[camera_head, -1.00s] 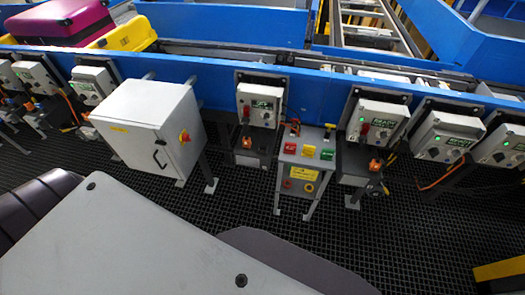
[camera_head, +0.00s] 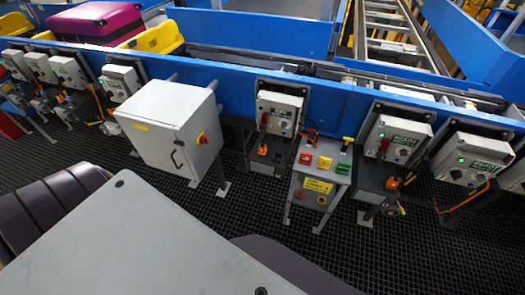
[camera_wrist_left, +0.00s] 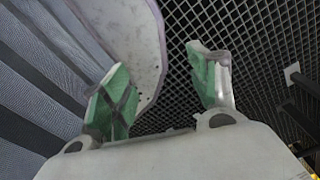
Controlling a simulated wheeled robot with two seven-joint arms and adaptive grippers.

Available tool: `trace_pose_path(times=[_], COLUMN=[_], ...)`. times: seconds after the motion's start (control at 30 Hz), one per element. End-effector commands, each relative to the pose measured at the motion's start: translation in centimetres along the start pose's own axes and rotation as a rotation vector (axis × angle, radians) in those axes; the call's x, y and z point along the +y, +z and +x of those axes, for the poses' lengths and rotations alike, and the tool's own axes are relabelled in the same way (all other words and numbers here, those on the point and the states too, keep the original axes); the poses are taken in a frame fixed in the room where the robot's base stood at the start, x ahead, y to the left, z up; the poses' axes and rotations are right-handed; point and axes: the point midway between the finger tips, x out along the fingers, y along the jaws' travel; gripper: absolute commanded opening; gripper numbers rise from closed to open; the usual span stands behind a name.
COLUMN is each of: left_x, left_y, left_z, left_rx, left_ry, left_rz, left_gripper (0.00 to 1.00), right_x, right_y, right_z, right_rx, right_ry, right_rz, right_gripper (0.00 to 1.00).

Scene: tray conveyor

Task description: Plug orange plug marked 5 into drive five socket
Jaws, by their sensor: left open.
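Orange plugs or connectors show below the drive boxes in the head view: one (camera_head: 262,149) under the middle box and one (camera_head: 392,183) right of the button stand. Their markings are too small to read, so I cannot tell which is plug 5 or which is the drive five socket. My left gripper (camera_wrist_left: 157,62) shows only in the left wrist view. Its two green-padded fingers are spread apart with nothing between them, above dark floor grating. My right gripper is in neither view.
A grey cabinet (camera_head: 165,125) stands left of the middle drive box (camera_head: 279,112). A stand (camera_head: 319,172) with red, yellow and green buttons is right of it. An orange cable (camera_head: 462,200) hangs at right. The blue conveyor rail (camera_head: 215,75) runs behind. Dark grating (camera_head: 400,260) is clear in front.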

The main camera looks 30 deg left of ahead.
Motion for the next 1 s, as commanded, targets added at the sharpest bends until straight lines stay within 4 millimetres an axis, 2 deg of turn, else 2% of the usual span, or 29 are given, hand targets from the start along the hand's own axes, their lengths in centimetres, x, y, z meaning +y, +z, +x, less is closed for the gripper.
trace_pose_path(times=[0.17,0.37,0.57,1.0], left_x=[-0.3,-0.4,-1.1,-3.9], left_y=[0.1,-1.8,-6.2,-17.8], left_z=[0.0,0.7,1.8,2.9], left_rx=[0.001,0.031,0.106,0.312], left_ry=[-0.003,-0.006,-0.017,-0.054], left_rz=[-0.001,-0.012,-0.034,-0.102], left_gripper=[0.61,0.61,0.61,0.61], right_x=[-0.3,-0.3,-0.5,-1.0], right_y=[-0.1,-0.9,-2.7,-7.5], right_z=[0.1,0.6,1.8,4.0], right_rx=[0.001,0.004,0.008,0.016], right_ry=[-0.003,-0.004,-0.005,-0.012], right_rz=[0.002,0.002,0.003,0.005], right_gripper=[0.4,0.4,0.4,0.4])
